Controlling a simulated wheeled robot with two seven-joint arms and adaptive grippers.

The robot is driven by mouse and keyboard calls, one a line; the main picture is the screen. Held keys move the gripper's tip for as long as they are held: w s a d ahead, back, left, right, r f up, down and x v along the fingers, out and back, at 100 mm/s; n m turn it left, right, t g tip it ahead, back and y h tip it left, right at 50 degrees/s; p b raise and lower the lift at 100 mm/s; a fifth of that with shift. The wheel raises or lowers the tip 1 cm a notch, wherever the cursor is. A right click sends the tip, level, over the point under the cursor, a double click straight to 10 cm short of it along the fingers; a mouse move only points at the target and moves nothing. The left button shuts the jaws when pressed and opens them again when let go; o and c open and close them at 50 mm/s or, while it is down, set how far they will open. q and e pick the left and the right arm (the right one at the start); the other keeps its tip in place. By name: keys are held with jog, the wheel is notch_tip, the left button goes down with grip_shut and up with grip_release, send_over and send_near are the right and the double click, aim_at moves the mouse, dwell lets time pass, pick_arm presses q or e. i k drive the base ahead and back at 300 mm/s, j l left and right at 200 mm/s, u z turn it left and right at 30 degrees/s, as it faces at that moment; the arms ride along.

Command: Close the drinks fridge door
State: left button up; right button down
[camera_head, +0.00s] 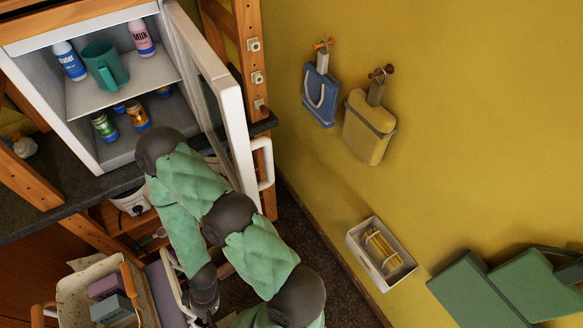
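The drinks fridge (33,88) stands at the upper left with its interior exposed. Its white-framed glass door (236,135) stands open, swung out from the fridge's right side. A white handle (266,163) is on the door's outer face. My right arm, in a green sleeve, rises from the bottom and bends in front of the fridge and the door's lower part. My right gripper (206,303) points down near the bottom, below the door and apart from the handle. Its fingers are small and dark, so I cannot tell if it is open. My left gripper is not in view.
Inside the fridge are bottles, a green mug (105,66) and jars (137,114). A dark counter (60,215) lies under it. A basket (75,295) holds boxes at the lower left. Two bags hang on the yellow wall, above a white wall box (381,254). Floor shows right of my arm.

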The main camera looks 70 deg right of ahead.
aim_at(217, 96)
jog(key=j+z, duration=0.35)
jog(key=k+j+z, duration=0.1)
jog(key=j+z, duration=0.25)
jog(key=l+z, duration=0.25)
jog(key=l, duration=0.2)
